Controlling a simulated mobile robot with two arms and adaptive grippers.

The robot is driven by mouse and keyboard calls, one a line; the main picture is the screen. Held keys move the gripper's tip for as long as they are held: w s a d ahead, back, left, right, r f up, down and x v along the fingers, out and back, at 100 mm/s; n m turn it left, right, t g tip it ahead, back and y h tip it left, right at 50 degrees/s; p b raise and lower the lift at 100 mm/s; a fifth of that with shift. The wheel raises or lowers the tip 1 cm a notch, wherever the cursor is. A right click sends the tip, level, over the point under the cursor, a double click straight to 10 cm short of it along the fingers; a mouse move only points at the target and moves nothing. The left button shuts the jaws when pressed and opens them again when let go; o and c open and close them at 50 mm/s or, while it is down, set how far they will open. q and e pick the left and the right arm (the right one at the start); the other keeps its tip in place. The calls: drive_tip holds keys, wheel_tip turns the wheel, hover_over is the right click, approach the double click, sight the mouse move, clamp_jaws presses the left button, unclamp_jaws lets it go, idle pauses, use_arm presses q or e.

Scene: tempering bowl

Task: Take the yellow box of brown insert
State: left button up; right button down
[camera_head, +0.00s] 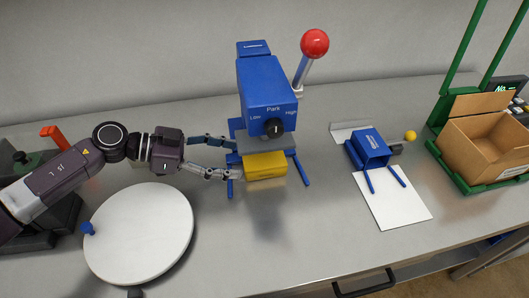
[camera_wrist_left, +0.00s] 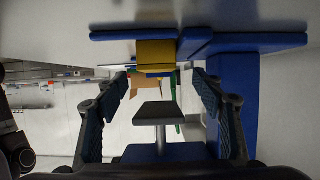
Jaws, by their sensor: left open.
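The yellow box (camera_head: 265,166) sits at the front of the blue machine with the red-knobbed lever, just below its grey plate. It also shows in the left wrist view (camera_wrist_left: 155,54), above the space between the fingers. My left gripper (camera_head: 237,158) comes in from the left and is open, with its fingertips beside the box's left end. In the left wrist view the fingers (camera_wrist_left: 162,90) stand wide apart with no object held between them. No brown insert can be made out; the box's contents are hidden. My right gripper is not in view.
The blue machine (camera_head: 266,85) stands behind the box, its legs reaching forward. A white round disc (camera_head: 140,235) lies at front left. A smaller blue device (camera_head: 368,146) and a white sheet (camera_head: 395,198) are to the right, then an open cardboard box (camera_head: 484,146) in a green frame.

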sight(255, 161)
use_arm(q)
drive_tip(key=x, duration=0.3)
drive_tip(key=p+x, duration=0.1)
drive_tip(key=x, duration=0.3)
drive_tip(key=shift+s+d+r, duration=0.1)
drive_tip(key=shift+d, duration=0.35)
drive_tip(key=shift+c, duration=0.3)
drive_tip(key=c, duration=1)
